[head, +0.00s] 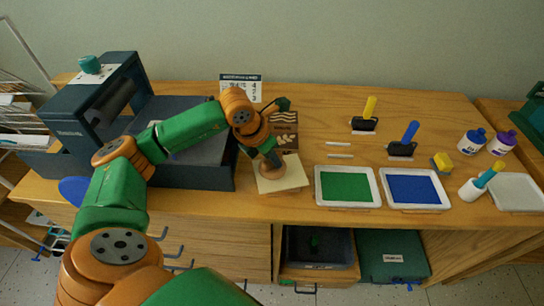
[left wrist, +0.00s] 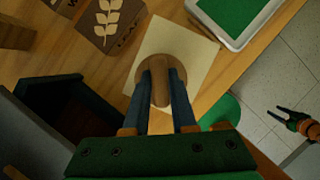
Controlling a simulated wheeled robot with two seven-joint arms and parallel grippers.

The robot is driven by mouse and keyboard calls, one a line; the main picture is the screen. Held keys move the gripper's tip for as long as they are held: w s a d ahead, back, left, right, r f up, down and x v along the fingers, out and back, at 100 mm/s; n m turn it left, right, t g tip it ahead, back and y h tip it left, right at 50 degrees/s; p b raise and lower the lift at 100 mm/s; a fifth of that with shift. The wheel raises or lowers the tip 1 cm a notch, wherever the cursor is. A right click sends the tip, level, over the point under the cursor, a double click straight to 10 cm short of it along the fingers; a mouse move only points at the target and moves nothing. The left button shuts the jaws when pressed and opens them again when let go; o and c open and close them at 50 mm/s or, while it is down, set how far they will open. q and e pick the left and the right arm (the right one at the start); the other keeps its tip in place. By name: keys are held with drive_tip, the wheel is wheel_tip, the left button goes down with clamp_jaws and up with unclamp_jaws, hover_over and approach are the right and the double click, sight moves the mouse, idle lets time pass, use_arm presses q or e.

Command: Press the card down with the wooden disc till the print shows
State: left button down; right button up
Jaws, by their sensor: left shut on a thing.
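My left gripper (head: 271,158) is shut on the handle of the wooden disc (left wrist: 160,62). The disc stands on the cream card (head: 294,180) near the table's front edge. In the left wrist view the card (left wrist: 196,45) shows around the disc, with its upper face plain. The fingers hide part of the disc, and what lies under the card is hidden. A brown block with a pale leaf motif (left wrist: 108,20) lies next to the card. My right gripper (left wrist: 283,115) shows small at the right of the left wrist view, open and empty, away from the card.
A tray of green paint (head: 346,187) and a tray of blue paint (head: 413,189) stand right of the card. A dark press (head: 100,100) with its bed stands to the left. Rollers, bottles and a yellow sponge (head: 441,162) are farther right.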

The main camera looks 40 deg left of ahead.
use_arm(q)
drive_tip(key=shift+f+b, duration=0.55)
idle(0.5)
drive_tip(key=shift+s+f, duration=0.1)
idle(1.1)
wheel_tip(320, 180, up, 7)
drive_tip(key=p, duration=0.5)
